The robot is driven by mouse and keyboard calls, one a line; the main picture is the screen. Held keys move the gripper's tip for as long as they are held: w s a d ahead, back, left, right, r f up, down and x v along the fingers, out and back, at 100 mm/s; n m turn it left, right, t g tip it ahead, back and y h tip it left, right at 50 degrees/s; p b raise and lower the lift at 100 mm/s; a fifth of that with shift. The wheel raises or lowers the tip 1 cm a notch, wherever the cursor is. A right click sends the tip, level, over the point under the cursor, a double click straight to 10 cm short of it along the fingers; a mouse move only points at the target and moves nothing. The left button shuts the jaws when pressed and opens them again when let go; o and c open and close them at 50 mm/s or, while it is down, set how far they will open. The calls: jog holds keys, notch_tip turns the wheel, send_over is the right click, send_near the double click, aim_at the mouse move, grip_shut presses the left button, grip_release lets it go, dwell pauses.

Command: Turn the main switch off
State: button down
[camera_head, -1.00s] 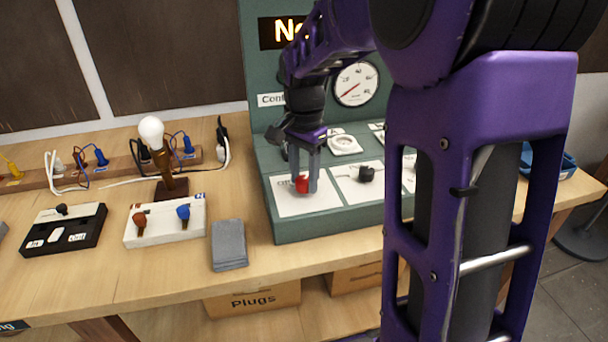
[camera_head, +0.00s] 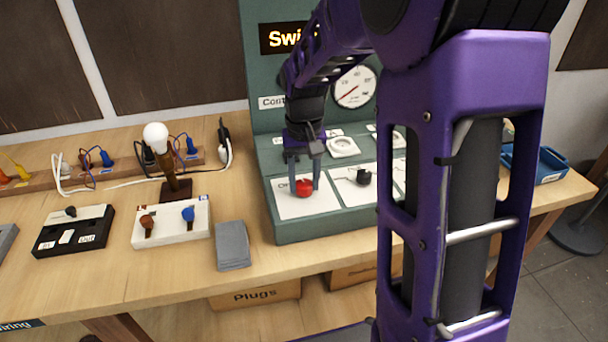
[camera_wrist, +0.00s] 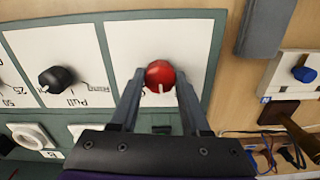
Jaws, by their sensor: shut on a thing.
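The red rotary knob (camera_head: 304,188) sits on the leftmost white plate of the green control panel, and I take it to be the main switch. In the wrist view the knob (camera_wrist: 160,72) is round, with a pale pointer mark directed towards my gripper's base. My gripper (camera_head: 303,181) reaches down from above with one finger on each side of the knob. In the wrist view my gripper (camera_wrist: 160,81) is shut on the knob's sides. The lettering on the plate is partly hidden by the fingers.
A black knob (camera_head: 363,177) is on the plate just right. A gauge (camera_head: 355,86) and a partly covered lit display (camera_head: 283,37) are on the upright panel. A grey cloth or pad (camera_head: 232,245), a white switch box (camera_head: 171,222) and a lamp (camera_head: 156,138) stand left.

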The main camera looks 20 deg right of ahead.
aim_at(304, 183)
jog(key=n+p, duration=0.1)
jog(key=n, duration=0.3)
jog(key=shift+r+n+p, duration=0.1)
jog(key=shift+n+p, duration=0.7)
jog(key=shift+n, duration=1)
jog(key=shift+c, duration=1.9)
grip_release()
notch_tip(304, 183, up, 17)
jog(key=p, duration=0.1)
jog(key=shift+r+p, duration=0.15)
jog(key=shift+p, duration=0.15)
